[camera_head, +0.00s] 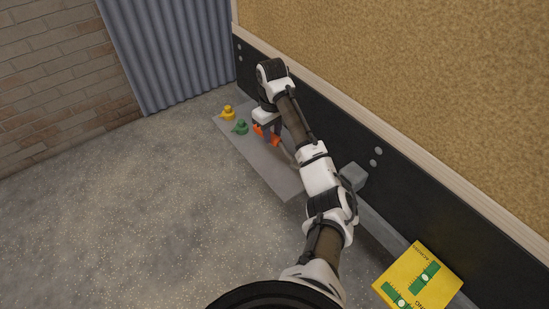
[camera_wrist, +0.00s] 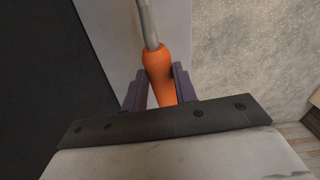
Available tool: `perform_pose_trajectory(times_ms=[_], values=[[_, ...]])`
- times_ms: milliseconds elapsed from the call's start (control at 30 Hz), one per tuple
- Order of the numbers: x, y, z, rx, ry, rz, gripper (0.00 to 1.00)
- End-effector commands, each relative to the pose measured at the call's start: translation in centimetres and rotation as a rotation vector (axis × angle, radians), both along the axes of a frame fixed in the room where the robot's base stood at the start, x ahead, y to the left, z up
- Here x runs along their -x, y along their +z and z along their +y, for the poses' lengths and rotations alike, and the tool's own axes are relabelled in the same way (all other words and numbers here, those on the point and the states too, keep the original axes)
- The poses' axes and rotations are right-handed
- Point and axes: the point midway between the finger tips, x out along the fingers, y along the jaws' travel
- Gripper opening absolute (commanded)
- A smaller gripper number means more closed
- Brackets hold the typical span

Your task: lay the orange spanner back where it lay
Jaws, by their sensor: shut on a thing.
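The orange spanner shows in the wrist view as an orange handle (camera_wrist: 158,72) with a curved grey shaft (camera_wrist: 148,22) running up out of the frame. My gripper (camera_wrist: 161,88) has its two dark fingers on either side of the handle and is shut on it. In the head view the gripper (camera_head: 267,131) is low over the far part of a grey board (camera_head: 268,170), with orange parts of the spanner (camera_head: 275,140) showing on both sides of the fingers. I cannot tell whether the spanner touches the board. The shaft is not clear in the head view.
A yellow duck-like figure (camera_head: 228,112) and a green one (camera_head: 241,127) stand left of my gripper, the green one close by. A black wall panel (camera_head: 380,165) runs along the right. A yellow-green box (camera_head: 420,278) is at lower right. The speckled floor (camera_head: 130,220) is clear.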

Motion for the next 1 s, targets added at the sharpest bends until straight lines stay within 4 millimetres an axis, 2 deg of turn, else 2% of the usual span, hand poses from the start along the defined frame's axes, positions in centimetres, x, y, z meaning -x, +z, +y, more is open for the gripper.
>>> perform_pose_trajectory(times_ms=[33,167,367,633,833,867,1000], values=[[0.1,-1.9,0.1,-0.003,0.000,0.004,0.00],[0.1,-4.2,0.1,-0.001,0.001,0.001,0.00],[0.0,-5.4,-0.1,0.000,-0.001,0.000,0.00],[0.0,-8.6,0.0,0.000,0.000,0.001,0.00],[0.0,-9.0,0.0,0.000,0.000,0.000,0.00],[0.0,-9.1,0.0,0.001,0.000,0.001,0.29],[0.0,-9.1,0.0,0.001,0.000,0.001,0.48]])
